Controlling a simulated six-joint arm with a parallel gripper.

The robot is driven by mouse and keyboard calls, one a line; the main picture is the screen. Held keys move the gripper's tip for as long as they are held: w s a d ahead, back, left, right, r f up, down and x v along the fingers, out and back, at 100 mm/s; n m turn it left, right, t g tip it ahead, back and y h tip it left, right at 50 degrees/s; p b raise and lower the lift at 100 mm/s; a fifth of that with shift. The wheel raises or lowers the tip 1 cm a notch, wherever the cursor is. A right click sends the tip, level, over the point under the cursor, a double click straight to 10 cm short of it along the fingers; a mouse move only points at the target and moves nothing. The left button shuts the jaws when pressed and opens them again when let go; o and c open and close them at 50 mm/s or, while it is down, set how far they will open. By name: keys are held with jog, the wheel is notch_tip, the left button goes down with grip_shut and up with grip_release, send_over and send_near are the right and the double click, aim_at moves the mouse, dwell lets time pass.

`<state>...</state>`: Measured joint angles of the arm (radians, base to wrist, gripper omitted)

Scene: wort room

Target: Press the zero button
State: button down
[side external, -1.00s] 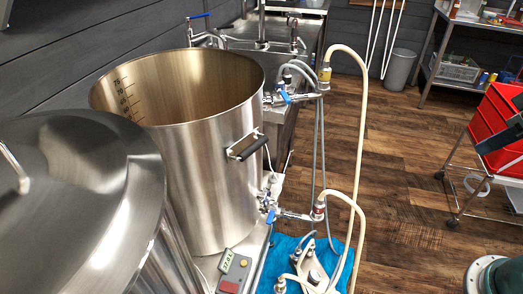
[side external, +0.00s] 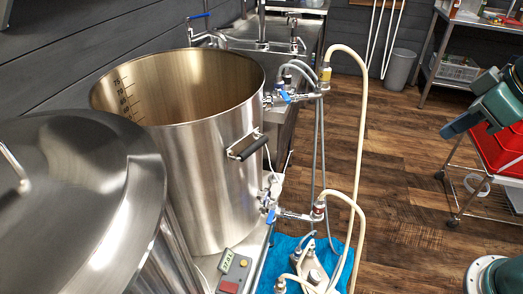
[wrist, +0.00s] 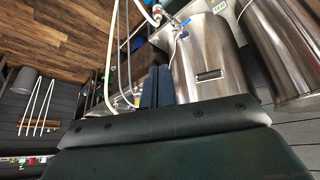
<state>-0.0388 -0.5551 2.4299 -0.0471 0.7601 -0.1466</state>
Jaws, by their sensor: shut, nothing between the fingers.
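A grey indicator unit (side external: 234,270) stands low in the side external view, at the foot of the big steel kettle. It has a lit number display (side external: 228,260), a small yellowish button (side external: 243,263) and a red button (side external: 229,287); their labels are too small to read, so I cannot tell which is zero. The indicator unit also shows in the wrist view (wrist: 218,6), partly cut off at the top edge. My gripper (wrist: 158,73) is shut and empty in the wrist view, in front of the kettle and well apart from the unit.
The open steel kettle (side external: 200,165) with valves and pale hoses (side external: 361,130) stands beside the unit. A domed steel vessel (side external: 80,200) blocks the left foreground. A pump (side external: 312,270) sits on a blue cloth. Red bins (side external: 495,150) on a cart stand right. The wooden floor between is clear.

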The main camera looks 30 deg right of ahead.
jog(key=w+a+f+n+y, duration=0.1)
jog(key=w+a+f+n, duration=0.2)
jog(key=w, duration=0.4)
jog(key=w+a+f+n+y, duration=0.1)
jog(key=w+a+f+n, duration=0.2)
jog(key=w, duration=0.4)
jog(key=n+y, duration=0.5)
jog(key=n, duration=0.7)
send_over(244, 263)
jog(key=d, duration=0.1)
notch_tip(244, 263, down, 37)
jog(key=shift+s+r+g, duration=0.2)
jog(key=shift+s+g, duration=0.1)
jog(key=shift+g, duration=0.1)
jog(key=shift+f, duration=0.15)
jog(key=shift+f, duration=4.25)
jog(key=shift+f, duration=0.2)
jog(key=shift+f, duration=0.2)
